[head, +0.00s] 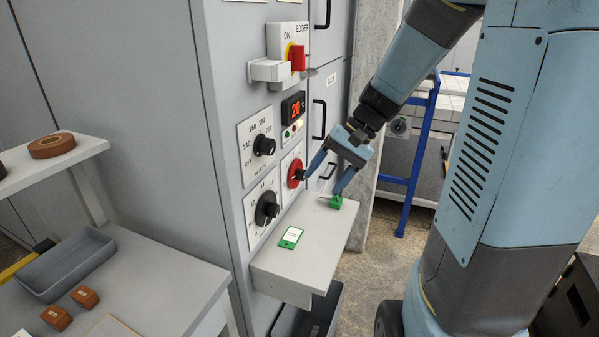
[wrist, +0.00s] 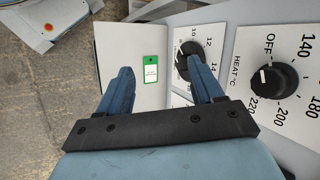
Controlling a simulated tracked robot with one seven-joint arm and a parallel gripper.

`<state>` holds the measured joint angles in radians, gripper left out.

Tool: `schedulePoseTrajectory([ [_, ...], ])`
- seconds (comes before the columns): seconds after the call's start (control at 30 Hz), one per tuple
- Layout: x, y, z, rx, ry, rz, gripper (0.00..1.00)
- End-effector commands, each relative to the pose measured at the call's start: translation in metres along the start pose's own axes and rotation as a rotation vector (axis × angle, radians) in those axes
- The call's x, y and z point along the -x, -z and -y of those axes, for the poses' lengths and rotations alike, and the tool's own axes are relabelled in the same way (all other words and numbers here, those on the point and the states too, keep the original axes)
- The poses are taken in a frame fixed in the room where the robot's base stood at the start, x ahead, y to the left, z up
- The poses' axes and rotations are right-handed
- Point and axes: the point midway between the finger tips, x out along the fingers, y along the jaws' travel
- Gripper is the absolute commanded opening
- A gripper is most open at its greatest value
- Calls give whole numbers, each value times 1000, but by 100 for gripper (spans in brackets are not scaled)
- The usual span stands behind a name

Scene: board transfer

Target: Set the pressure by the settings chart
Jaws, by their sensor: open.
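A black knob (head: 266,208) with a numbered dial sits low on the grey cabinet's panel. In the wrist view this knob (wrist: 184,68) is partly hidden by my right finger, with 10, 12 and 14 readable around it. A small green-edged card (head: 291,237) lies on the shelf; it also shows in the wrist view (wrist: 150,70), its print too small to read. My gripper (head: 321,185) is open and empty above the shelf, one fingertip close to the red knob (head: 294,173) in the picture. Whether it touches is unclear. Between the fingers in the wrist view (wrist: 160,66) I see the card.
The HEAT knob (head: 264,145) is above the black knob. A red display (head: 293,106) reads 20. A red and yellow switch (head: 297,56) juts out higher up. A green object (head: 336,202) is at the shelf's (head: 305,260) right edge. A side table holds a grey tray (head: 70,265).

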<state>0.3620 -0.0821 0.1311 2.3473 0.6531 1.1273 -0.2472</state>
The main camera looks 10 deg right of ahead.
Motion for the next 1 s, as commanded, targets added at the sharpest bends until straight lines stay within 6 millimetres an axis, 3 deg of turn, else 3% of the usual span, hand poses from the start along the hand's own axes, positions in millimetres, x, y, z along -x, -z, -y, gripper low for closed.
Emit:
schedulePoseTrajectory([
  [0.47,-31,105,-32,-279,465,139,66],
  [0.8,-42,183,-84,-466,837,122,66],
  [1.0,-46,216,-116,-547,1009,82,66],
])
